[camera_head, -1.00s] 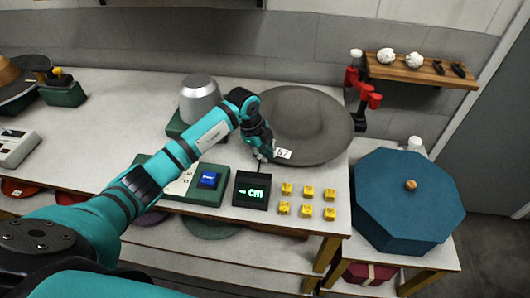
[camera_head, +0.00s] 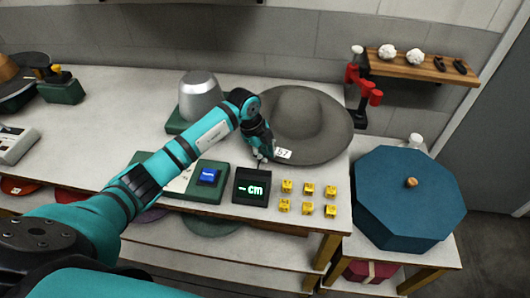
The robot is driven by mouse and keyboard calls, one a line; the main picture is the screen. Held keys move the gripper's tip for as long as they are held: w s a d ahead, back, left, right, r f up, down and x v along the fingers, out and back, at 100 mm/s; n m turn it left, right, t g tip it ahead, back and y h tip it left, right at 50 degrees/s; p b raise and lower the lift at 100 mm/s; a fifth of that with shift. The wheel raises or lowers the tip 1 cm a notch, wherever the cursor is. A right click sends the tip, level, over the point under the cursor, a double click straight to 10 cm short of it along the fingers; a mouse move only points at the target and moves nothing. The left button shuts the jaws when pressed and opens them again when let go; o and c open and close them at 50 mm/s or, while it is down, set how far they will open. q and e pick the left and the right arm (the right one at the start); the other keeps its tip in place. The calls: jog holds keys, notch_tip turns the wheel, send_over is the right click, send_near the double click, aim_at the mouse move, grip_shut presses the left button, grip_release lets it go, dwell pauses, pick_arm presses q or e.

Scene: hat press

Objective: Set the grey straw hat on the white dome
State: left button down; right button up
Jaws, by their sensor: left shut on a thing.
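The grey straw hat (camera_head: 318,122) lies brim down on the right part of the white table, with a small white tag marked 57 (camera_head: 283,154) at its near left brim. My left gripper (camera_head: 263,155) is at the hat's near left brim, shut on that edge; the fingertips are small and partly hidden. The dome (camera_head: 201,96), silvery white, stands on a dark green base (camera_head: 177,122) left of the hat, behind my left arm, which hides part of the base. My right gripper is not in view.
A black display reading "- cm" (camera_head: 251,187), a green box with a blue button (camera_head: 208,176) and several yellow cubes (camera_head: 308,198) line the table's front. A blue octagonal box (camera_head: 405,200) stands at right. A wooden shelf (camera_head: 420,69) hangs behind.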

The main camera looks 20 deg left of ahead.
pick_arm(q)
jog(key=c, duration=1.3)
grip_release()
jog(key=shift+o, duration=0.2)
